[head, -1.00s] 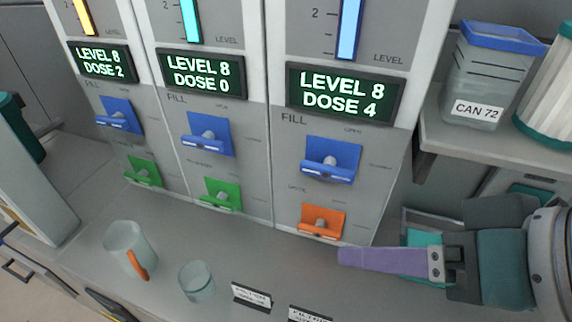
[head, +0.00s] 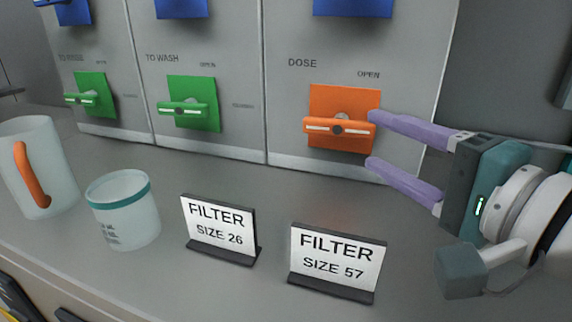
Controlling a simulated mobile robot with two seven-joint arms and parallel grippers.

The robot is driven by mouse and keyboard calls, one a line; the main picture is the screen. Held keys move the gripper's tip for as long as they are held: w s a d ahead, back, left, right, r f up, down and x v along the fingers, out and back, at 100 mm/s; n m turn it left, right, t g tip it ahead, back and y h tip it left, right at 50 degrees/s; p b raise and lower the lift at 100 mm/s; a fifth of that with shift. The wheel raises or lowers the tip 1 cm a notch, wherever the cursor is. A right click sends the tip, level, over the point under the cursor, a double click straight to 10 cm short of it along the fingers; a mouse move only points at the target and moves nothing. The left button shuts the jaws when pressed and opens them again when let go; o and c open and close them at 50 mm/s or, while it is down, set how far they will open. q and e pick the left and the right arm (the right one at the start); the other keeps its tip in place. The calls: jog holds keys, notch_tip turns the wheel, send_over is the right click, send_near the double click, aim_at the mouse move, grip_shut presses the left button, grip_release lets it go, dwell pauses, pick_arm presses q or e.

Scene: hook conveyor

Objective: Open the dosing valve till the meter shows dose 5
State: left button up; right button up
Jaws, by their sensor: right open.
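The orange dosing valve (head: 343,104) is on the right panel under the word DOSE. Its handle (head: 322,127) lies level, crosswise, with the OPEN mark above and to the right of it. My right gripper (head: 370,140) is open and empty. Its upper purple finger is at the right end of the orange handle in the picture; I cannot tell if it touches. The lower finger is below and to the right of the valve. The meter displays are above the picture and out of view now. My left gripper is not in view.
Two green valves (head: 192,103) (head: 92,94) are on the panels to the left, with blue valves above. A mug (head: 52,165) with an orange handle, a clear cup (head: 124,210) and two filter signs (head: 218,228) (head: 337,260) stand on the counter in front.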

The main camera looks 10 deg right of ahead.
aim_at(343, 130)
jog(key=shift+m+t+h, duration=0.3)
jog(key=shift+m, duration=0.1)
jog(key=x, duration=0.3)
jog(key=f+b+x, duration=0.1)
jog(key=x, duration=0.6)
jog(key=shift+w+d+f, duration=0.2)
jog(key=shift+d, duration=0.1)
grip_shut()
